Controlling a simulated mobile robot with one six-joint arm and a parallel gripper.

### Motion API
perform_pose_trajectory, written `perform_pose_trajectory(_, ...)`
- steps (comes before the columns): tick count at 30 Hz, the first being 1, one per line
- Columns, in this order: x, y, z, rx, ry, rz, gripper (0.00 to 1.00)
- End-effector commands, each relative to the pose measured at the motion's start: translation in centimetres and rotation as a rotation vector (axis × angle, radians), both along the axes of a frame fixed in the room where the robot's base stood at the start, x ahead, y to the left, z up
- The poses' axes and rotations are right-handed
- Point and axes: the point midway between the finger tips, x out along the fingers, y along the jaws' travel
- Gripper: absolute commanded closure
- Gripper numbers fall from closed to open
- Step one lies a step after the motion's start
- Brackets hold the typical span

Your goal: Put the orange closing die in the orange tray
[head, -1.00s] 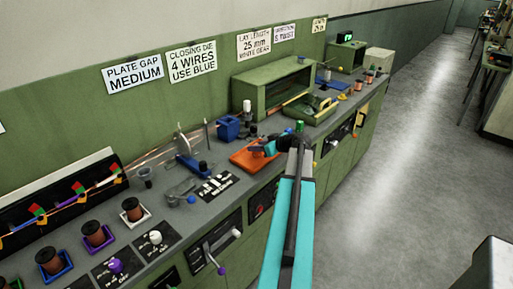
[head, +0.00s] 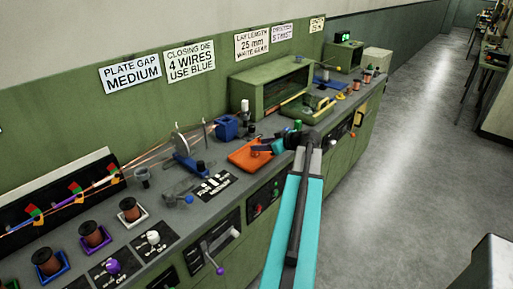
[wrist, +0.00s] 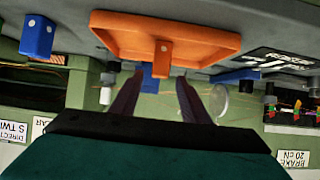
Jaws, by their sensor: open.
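The orange tray (head: 243,163) lies on the grey worktop, and it fills the top of the upside-down wrist view (wrist: 115,42). The orange closing die (wrist: 162,60) is a small block standing inside that tray. In the head view, my gripper mostly hides the die. My gripper (head: 268,147) is at the tray's right side. In the wrist view, my gripper (wrist: 160,78) has its two dark fingers spread with nothing between them. The die shows beyond the fingertips, apparently clear of them.
A blue block (wrist: 37,36) stands on the worktop beside the tray. A blue bin (head: 227,128) is behind the tray, and a blue-based stand (head: 190,166) is to its left. A green machine housing (head: 272,84) stands farther back. The floor (head: 420,130) at right is clear.

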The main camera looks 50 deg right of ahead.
Motion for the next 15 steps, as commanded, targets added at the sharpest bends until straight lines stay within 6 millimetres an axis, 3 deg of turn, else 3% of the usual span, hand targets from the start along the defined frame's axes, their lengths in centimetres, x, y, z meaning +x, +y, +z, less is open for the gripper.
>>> perform_pose_trajectory(6, -3.3, 0.3, 1.6, -0.003, -0.001, -0.003, 0.58)
perform_pose_trajectory(15, -6.1, 0.4, 3.3, -0.002, 0.0, -0.001, 0.58)
